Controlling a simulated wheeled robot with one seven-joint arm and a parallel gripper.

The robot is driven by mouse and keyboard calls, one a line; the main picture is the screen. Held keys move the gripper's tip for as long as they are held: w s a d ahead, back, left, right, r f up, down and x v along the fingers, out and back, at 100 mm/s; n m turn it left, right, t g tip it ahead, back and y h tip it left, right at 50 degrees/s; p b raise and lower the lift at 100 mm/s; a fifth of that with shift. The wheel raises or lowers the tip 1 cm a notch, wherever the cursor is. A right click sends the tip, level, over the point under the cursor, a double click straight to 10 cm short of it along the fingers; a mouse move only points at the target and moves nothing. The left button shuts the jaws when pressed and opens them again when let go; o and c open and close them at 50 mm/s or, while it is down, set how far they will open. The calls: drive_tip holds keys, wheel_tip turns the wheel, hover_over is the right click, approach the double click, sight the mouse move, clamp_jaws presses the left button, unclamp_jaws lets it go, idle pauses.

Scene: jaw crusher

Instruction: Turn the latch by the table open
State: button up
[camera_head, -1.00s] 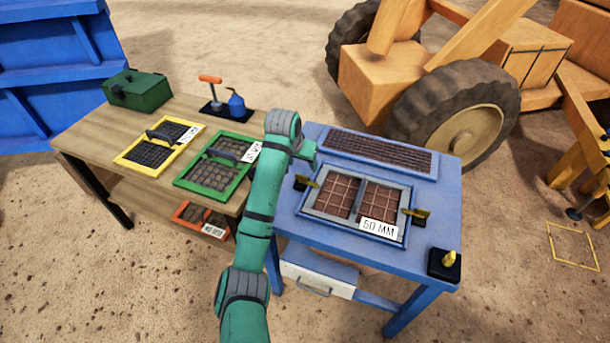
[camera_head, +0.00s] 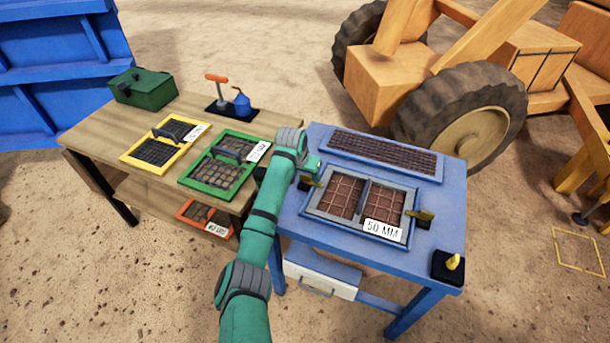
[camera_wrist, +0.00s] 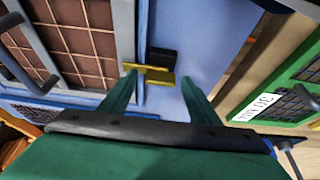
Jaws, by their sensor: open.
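The latch near the wooden table is a yellow bar on a black base, at the left edge of the 50 MM screen (camera_head: 345,195) on the blue stand. The latch (camera_wrist: 160,76) is clear in the wrist view, its yellow bar reaching toward the grey screen frame. In the head view the latch (camera_head: 308,184) is partly hidden by my gripper. My gripper (camera_head: 314,168) is open and pointed down over it. In the wrist view the fingers of my gripper (camera_wrist: 163,80) stand on either side of the yellow bar. I cannot tell whether they touch it.
A second yellow latch (camera_head: 421,215) is at the screen's right edge. A black box with a yellow knob (camera_head: 449,265) sits at the stand's front right corner. The wooden table (camera_head: 88,128) stands close on the left, with a green-framed screen (camera_head: 218,172) near its edge.

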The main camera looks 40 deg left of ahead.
drive_tip(key=c, duration=1.1)
drive_tip(key=shift+o, duration=0.2)
drive_tip(key=shift+n, duration=0.3)
drive_tip(key=n, duration=0.1)
drive_tip(key=n+y, duration=0.1)
drive_tip(key=n, duration=0.1)
drive_tip(key=shift+w+d+n+g, duration=0.15)
drive_tip(key=shift+d+n+g, duration=0.05)
drive_tip(key=shift+n+g, duration=0.1)
drive_tip(key=n+y, duration=0.1)
drive_tip(key=n, duration=0.1)
drive_tip(key=n+g, duration=0.1)
drive_tip(key=n, duration=0.2)
drive_tip(key=shift+w+d+n+g+y, duration=0.1)
drive_tip(key=shift+n+g+y, duration=0.2)
drive_tip(key=shift+y, duration=0.1)
drive_tip(key=n+g, duration=0.1)
drive_tip(key=n, duration=0.4)
drive_tip(key=shift+w+g+y, duration=0.2)
drive_tip(key=shift+g+y, duration=0.1)
drive_tip(key=shift+g, duration=0.1)
drive_tip(key=shift+n+g, duration=0.6)
drive_tip(key=shift+n, duration=1)
